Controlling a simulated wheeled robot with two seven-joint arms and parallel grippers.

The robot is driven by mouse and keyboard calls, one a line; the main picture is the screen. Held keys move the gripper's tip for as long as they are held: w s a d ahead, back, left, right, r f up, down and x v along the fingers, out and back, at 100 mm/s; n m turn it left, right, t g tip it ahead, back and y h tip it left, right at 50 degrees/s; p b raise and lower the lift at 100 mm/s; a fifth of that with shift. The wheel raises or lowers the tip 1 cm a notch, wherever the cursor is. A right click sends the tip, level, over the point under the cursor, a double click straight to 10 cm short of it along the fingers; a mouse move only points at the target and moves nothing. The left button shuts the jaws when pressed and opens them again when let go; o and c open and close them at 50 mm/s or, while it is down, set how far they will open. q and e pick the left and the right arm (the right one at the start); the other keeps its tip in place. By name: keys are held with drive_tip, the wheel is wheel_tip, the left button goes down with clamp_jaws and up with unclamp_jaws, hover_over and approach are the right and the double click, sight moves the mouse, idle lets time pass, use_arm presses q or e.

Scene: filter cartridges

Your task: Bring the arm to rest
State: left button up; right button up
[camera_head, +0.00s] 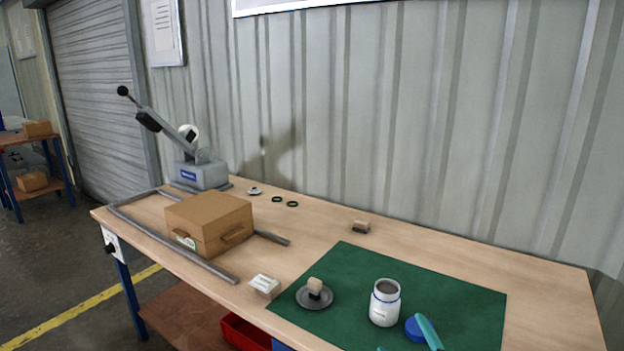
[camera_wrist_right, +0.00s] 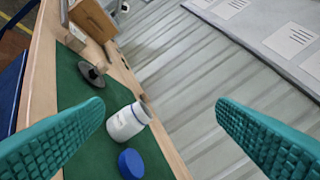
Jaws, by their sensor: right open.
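My right gripper (camera_wrist_right: 160,106) is open, with its two teal fingers wide apart and nothing between them in the right wrist view. In the head view, parts of its teal fingers (camera_head: 401,333) show at the bottom edge, near the blue lid. A white jar (camera_head: 384,306) stands upright and uncapped on the green mat (camera_head: 445,292); the jar also shows in the right wrist view (camera_wrist_right: 126,122). A blue lid (camera_head: 413,329) is right of the jar, and it shows in the right wrist view (camera_wrist_right: 131,163). My left gripper is not in view.
A grey dish (camera_head: 301,299) with a small brush-like block is on the mat. A small white box (camera_head: 265,284), a cardboard box (camera_head: 209,222), grey rails, dark rings and a lever press (camera_head: 203,172) stand left. A block (camera_head: 361,226) lies behind. The wooden bench (camera_head: 560,300) is clear at right.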

drive_tip(key=s+d+f+m+g+h, duration=0.25)
drive_tip(key=s+f+m+g, duration=0.2)
drive_tip(key=f, duration=0.25)
drive_tip(key=s+d+f+m+g+h, duration=0.1)
drive_tip(key=s+d+f+m+g, duration=0.25)
drive_tip(key=s+f, duration=0.3)
drive_tip(key=s+f+m+g+y, duration=0.2)
drive_tip(key=s+f+g, duration=0.5)
drive_tip(key=s, duration=0.6)
wheel_tip(320, 180, down, 26)
drive_tip(key=s+g+p, duration=0.1)
drive_tip(key=s+p, duration=0.1)
drive_tip(key=p, duration=0.1)
drive_tip(key=s+d+f+g+p, duration=0.1)
drive_tip(key=s+d+f, duration=0.1)
drive_tip(key=s+f, duration=1)
drive_tip(key=s, duration=0.3)
drive_tip(key=shift+s+f+g, duration=0.25)
drive_tip(key=shift+s+g, duration=0.05)
drive_tip(key=shift+s, duration=0.05)
